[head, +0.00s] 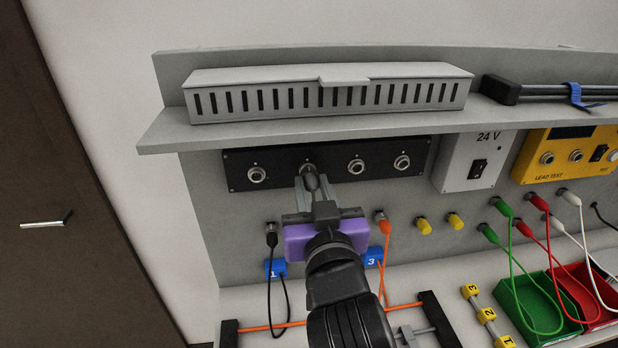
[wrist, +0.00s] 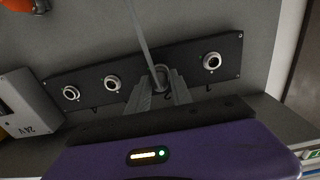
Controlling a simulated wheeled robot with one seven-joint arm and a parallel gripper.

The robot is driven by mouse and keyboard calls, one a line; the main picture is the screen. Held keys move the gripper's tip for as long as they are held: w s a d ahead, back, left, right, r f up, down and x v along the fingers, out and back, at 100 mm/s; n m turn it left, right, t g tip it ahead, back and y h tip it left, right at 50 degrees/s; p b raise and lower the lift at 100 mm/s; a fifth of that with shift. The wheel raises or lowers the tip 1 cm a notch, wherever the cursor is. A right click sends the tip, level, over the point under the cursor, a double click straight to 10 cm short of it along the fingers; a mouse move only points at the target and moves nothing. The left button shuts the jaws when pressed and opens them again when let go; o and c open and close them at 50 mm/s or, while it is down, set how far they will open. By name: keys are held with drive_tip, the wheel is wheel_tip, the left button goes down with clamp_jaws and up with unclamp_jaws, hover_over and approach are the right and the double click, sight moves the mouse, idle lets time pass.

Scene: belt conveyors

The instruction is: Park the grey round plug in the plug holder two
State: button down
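The grey round plug (head: 311,181) is at the second socket from the left on the black panel (head: 336,182). It also shows in the wrist view (wrist: 161,78), with its grey cable leading off toward the top. My gripper (head: 312,187) faces the panel, with one finger on each side of the plug. I cannot tell whether the fingers press on it. Blue tags 1 (head: 275,269) and 3 (head: 374,257) mark holders on the back wall below the panel. The place between them, where holder two would be, is hidden behind my gripper and wrist.
A black plug (head: 271,238) sits above tag 1 and an orange plug (head: 382,225) above tag 3, both with hanging cables. A slotted grey cover (head: 330,92) sits on the shelf above. Yellow caps (head: 455,221), a 24 V box (head: 474,160) and coloured leads are to the right.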

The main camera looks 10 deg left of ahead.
sight(313, 191)
drive_tip(key=shift+s, duration=0.15)
idle(0.3)
drive_tip(key=shift+p+v, duration=0.35)
drive_tip(key=shift+v, duration=2.05)
